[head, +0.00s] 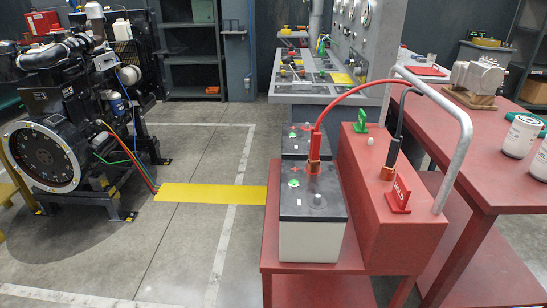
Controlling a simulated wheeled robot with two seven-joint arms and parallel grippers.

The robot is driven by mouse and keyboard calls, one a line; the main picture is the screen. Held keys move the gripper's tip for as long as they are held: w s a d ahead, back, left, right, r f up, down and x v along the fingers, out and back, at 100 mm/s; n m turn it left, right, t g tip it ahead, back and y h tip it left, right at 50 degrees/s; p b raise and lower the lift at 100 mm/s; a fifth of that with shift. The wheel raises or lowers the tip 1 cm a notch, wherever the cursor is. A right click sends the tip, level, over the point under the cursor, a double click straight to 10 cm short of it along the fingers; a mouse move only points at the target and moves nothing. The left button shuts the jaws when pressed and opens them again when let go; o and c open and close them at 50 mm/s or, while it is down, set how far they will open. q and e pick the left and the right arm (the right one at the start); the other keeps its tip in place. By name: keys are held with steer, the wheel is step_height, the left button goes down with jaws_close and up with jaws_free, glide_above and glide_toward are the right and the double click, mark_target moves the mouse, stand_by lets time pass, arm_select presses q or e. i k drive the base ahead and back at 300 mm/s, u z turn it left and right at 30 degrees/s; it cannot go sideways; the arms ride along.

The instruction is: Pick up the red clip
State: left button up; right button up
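The red clip (315,144) has a red handle with copper-coloured jaws below it, and a red cable arches from it to the right. It stands upright at the far edge of the nearer battery (312,208), beside a red plus mark. I cannot tell whether its jaws grip a terminal. A black clip (393,153) with copper jaws and a black cable stands on the red box (375,222) to the right. Neither of my grippers is in view.
A grey tubular handle (466,130) arches over the red box. The batteries and box rest on a red cart (318,290). A red workbench (455,170) stands right; an engine (70,120) stands left.

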mark_target(313, 163)
steer(key=u, duration=0.85)
steer(key=i, duration=0.6)
steer(key=z, duration=0.1)
